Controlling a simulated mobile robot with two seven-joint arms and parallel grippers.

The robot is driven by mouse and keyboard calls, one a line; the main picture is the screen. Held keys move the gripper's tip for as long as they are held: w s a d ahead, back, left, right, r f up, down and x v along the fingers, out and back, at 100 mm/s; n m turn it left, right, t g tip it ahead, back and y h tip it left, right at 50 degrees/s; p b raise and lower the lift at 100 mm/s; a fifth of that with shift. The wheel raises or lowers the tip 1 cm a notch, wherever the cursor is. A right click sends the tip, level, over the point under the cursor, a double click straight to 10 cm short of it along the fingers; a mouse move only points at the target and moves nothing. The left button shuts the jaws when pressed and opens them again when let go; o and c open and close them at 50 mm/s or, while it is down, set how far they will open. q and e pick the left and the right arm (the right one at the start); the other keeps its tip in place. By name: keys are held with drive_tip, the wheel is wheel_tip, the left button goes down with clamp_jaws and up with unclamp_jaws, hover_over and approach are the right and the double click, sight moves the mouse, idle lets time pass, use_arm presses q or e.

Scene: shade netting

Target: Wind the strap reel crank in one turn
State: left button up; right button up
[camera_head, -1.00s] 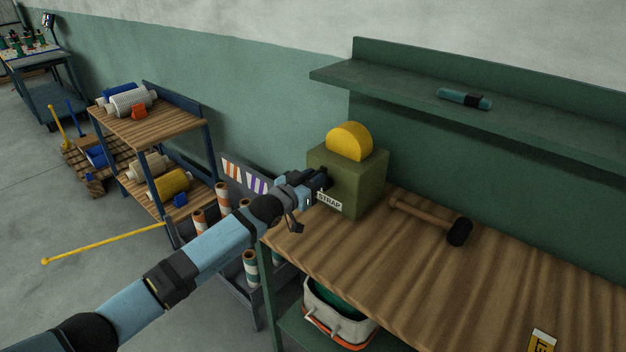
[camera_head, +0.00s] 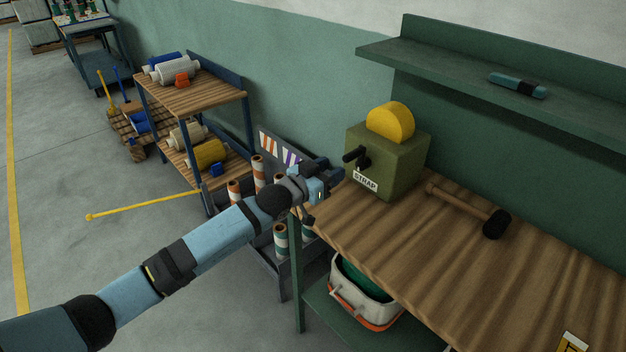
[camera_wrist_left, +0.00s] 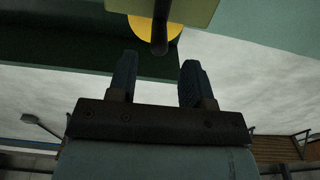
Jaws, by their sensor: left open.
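The strap reel (camera_head: 385,165) is an olive-green box with a white STRAP label, standing on the left end of the wooden bench. A yellow disc (camera_head: 391,122) rises from its top. Its black crank (camera_head: 356,156) is on the face towards me, with the handle pointing left. My left gripper (camera_head: 334,171) is just left of the crank and below it, apart from it. In the left wrist view its two fingers (camera_wrist_left: 157,78) are open with nothing between them. The crank handle (camera_wrist_left: 160,30) shows beyond the fingertips there. My right gripper is not in view.
A mallet (camera_head: 470,210) lies on the bench (camera_head: 420,250) right of the reel. A green shelf (camera_head: 480,75) above holds a teal and black object (camera_head: 517,86). A rack of rolls (camera_head: 283,245) stands beside the bench's left end.

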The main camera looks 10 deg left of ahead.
use_arm(q)
drive_tip(key=v, duration=0.6)
